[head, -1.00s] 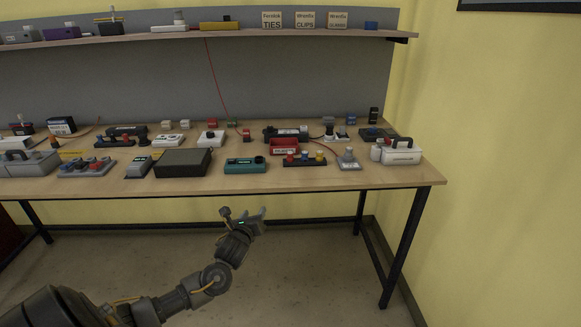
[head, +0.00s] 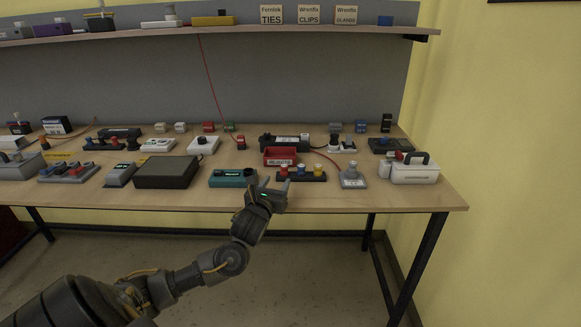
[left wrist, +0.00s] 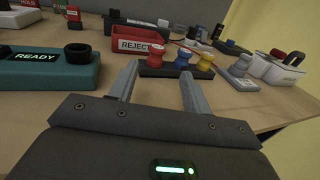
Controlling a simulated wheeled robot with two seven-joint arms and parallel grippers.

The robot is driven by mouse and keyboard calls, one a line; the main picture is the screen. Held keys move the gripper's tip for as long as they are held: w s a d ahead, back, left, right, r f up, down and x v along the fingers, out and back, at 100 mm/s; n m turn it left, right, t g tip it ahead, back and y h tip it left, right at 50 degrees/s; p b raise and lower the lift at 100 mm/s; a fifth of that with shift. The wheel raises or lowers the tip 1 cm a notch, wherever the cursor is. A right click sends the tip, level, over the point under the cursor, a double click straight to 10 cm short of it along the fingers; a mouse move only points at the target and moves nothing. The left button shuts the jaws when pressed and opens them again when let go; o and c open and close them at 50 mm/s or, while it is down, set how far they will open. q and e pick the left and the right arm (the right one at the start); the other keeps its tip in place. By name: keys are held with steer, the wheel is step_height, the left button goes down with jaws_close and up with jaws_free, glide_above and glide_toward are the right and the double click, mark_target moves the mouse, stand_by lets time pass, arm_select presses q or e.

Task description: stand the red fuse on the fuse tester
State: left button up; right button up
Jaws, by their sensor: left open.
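The red fuse (head: 283,171) stands at the left end of a dark rack (head: 302,179), beside a blue fuse (head: 300,170) and a yellow fuse (head: 318,170). In the left wrist view the red fuse (left wrist: 156,56) shows beyond and between my open fingers. The teal box reading READY (left wrist: 50,70), with a black round socket (left wrist: 77,50), appears to be the fuse tester; it is left of the rack in the head view (head: 230,179). My left gripper (head: 275,186) is open and empty at the table's front edge, short of the rack. My right gripper is out of view.
A red REJECT bin (head: 280,157) stands just behind the rack. A grey stand (head: 352,178) and a white case (head: 415,172) are to the right. A dark box (head: 166,170) is left of the tester. The strip along the front edge (head: 330,197) is clear.

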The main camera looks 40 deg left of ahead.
mark_target(283, 169)
arm_select(q)
steer(key=shift+w+a+r, duration=0.35)
steer(key=shift+w+a, duration=0.2)
steer(key=shift+a, duration=0.2)
steer(key=x, duration=0.2)
steer(key=shift+w+a+f, duration=0.2)
steer(key=shift+w+a+p, duration=0.1)
steer(key=shift+w+p, duration=0.2)
steer(key=shift+w, duration=0.1)
steer(key=shift+w+a, duration=0.1)
steer(key=shift+w, duration=0.25)
steer(key=x, duration=0.2)
steer(key=p+x, duration=0.1)
steer(key=shift+w+f, duration=0.15)
steer(key=shift+w, duration=0.6)
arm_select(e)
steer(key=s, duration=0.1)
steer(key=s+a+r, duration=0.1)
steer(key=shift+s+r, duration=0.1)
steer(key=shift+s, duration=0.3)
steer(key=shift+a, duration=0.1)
